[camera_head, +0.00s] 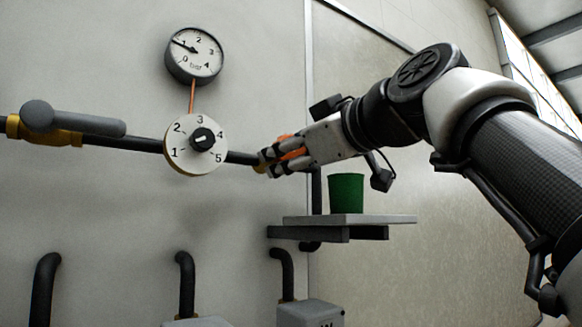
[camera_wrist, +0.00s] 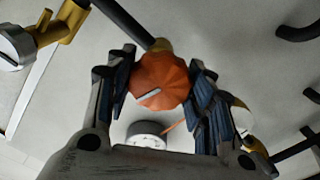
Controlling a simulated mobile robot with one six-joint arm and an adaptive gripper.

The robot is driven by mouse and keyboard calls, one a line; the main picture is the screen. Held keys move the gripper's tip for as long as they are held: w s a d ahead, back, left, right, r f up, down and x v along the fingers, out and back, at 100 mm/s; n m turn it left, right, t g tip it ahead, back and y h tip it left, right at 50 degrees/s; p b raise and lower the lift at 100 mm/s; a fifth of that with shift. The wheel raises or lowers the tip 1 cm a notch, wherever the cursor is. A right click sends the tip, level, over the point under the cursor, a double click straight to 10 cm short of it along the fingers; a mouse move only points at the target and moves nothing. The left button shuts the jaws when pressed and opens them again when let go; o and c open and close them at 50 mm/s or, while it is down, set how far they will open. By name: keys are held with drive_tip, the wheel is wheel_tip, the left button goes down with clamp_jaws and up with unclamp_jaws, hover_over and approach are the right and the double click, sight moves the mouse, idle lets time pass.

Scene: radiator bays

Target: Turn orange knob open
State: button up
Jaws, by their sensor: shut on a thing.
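The orange knob (camera_wrist: 165,80) is faceted and has a pale pointer line on its face. In the wrist view it sits between the two blue-padded fingers of my gripper (camera_wrist: 162,88), which is shut on it. The knob is mounted on the dark pipe at a brass fitting. In the head view my gripper (camera_head: 280,157) reaches the pipe from the right, and only parts of the orange knob (camera_head: 292,148) show between the fingers. The knob's pointer angle cannot be read in the head view.
A numbered white dial (camera_head: 183,160) with a black knob is left of my gripper, below a pressure gauge (camera_head: 194,55) with its needle near 1. A grey lever (camera_head: 75,118) is farther left. A green cup (camera_head: 346,193) stands on a shelf (camera_head: 390,219) below my arm.

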drive_tip(key=shift+f+n, duration=0.1)
drive_tip(key=shift+n, duration=1.2)
drive_tip(key=o, duration=1.1)
drive_tip(key=shift+c, duration=0.2)
drive_tip(key=v, duration=1.2)
